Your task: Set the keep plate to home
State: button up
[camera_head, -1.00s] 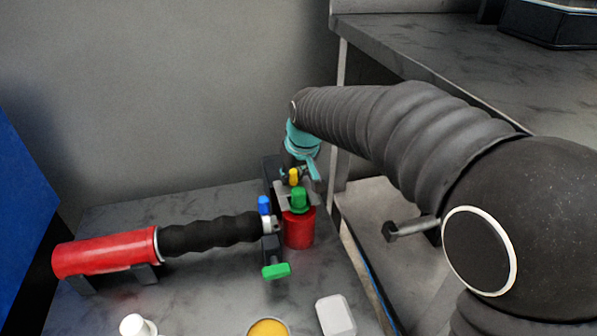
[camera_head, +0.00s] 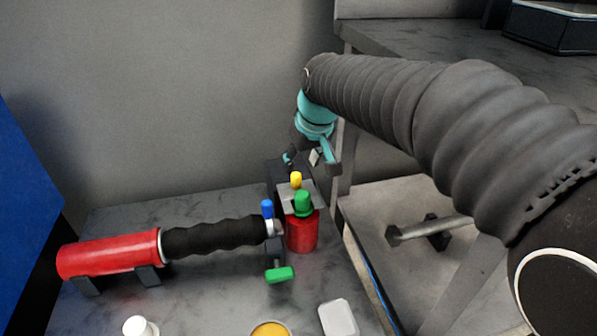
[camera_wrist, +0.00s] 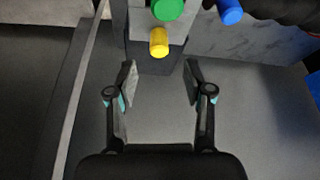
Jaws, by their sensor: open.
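A small light grey plate (camera_head: 288,196), which I take for the keep plate, sits on the dark fixture beside a green knob (camera_head: 303,203) and a yellow knob (camera_head: 296,180). In the wrist view the plate (camera_wrist: 140,26) is at the top, with the green knob (camera_wrist: 167,9) and yellow knob (camera_wrist: 158,44) in front of it. My gripper (camera_head: 303,160) is above and behind the yellow knob. In the wrist view its fingers (camera_wrist: 160,80) are spread, empty and apart from the knob. The plate's far side is partly hidden by the knobs.
A red cylinder (camera_head: 302,234) stands under the green knob. A shelf (camera_head: 410,205) borders the bench at right. A white block (camera_head: 338,318) stands in front.

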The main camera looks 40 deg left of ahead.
jog(key=shift+v, duration=2.05)
jog(key=shift+s, duration=0.1)
